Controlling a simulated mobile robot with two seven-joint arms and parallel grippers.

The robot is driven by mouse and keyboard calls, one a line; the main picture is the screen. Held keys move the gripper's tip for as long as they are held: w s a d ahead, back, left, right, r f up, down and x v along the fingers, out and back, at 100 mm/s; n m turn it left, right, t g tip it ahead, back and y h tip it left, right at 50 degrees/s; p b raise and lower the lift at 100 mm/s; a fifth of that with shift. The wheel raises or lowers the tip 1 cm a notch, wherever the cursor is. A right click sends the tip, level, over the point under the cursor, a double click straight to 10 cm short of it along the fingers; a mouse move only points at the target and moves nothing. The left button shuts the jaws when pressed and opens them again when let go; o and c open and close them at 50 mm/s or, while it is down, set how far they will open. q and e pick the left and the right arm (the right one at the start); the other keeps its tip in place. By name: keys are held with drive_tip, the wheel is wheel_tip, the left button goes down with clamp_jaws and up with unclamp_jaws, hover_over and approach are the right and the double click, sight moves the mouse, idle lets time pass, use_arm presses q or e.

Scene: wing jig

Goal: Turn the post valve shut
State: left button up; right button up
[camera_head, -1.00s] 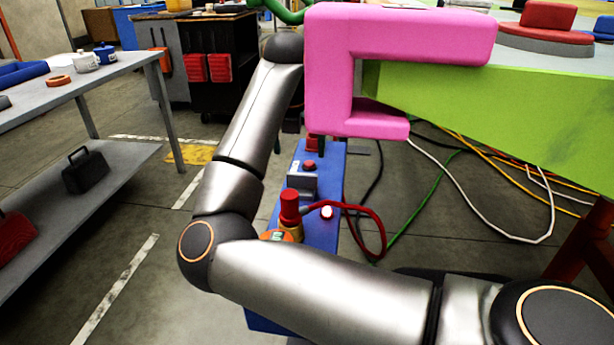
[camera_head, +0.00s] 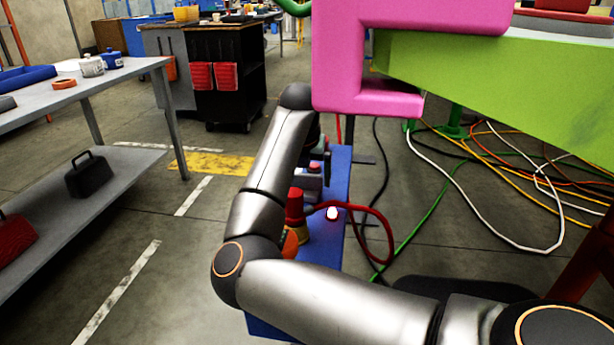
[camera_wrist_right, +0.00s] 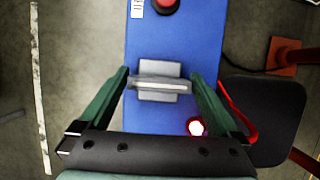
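The post valve shows in the right wrist view as a grey block with a flat bar handle (camera_wrist_right: 160,85) lying crosswise on a blue panel (camera_wrist_right: 150,120). In the head view the grey valve (camera_head: 308,183) is partly hidden by my right arm. My right gripper (camera_wrist_right: 160,77) is open, its two green fingers at either end of the bar; I cannot tell whether they touch it. In the head view the right gripper (camera_head: 320,148) is small and mostly hidden behind my arm, over the blue panel. My left gripper is not in view.
A red button (camera_wrist_right: 165,4) and a lit button (camera_wrist_right: 196,127) flank the valve. A red knob (camera_head: 295,206) with a red cable stands nearer. A pink clamp (camera_head: 340,60) and green beam (camera_head: 500,85) overhang at right. Cables lie on the floor; a grey table (camera_head: 90,85) is left.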

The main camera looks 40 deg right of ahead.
drive_tip(key=c, duration=1)
drive_tip(key=shift+o, duration=0.2)
